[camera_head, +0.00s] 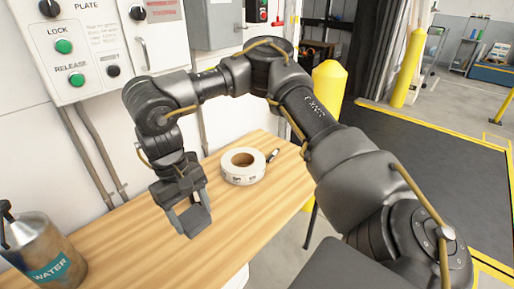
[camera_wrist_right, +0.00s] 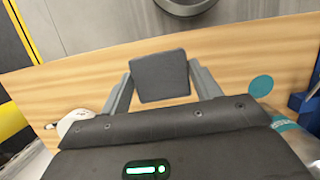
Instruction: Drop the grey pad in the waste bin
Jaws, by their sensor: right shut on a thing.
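In the right wrist view the grey pad (camera_wrist_right: 160,75) is a flat dark square between the two fingers of my right gripper (camera_wrist_right: 160,84). The fingers are shut on its sides, and the pad is over the wooden bench. In the head view my right gripper (camera_head: 190,216) hangs down above the bench, left of the tape roll; the pad is hard to tell from the fingers there. I see no clear waste bin in either view. A blue object (camera_wrist_right: 307,98) is cut off at the right edge of the wrist view; I cannot tell what it is. My left gripper is not in view.
The wooden bench (camera_head: 125,230) holds a white tape roll (camera_head: 243,166), a dark marker-like item (camera_head: 272,155) and a water can (camera_head: 42,250). A teal disc (camera_wrist_right: 261,86) shows in the wrist view. Control panels (camera_head: 95,45) are behind. Yellow posts (camera_head: 328,90) stand right.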

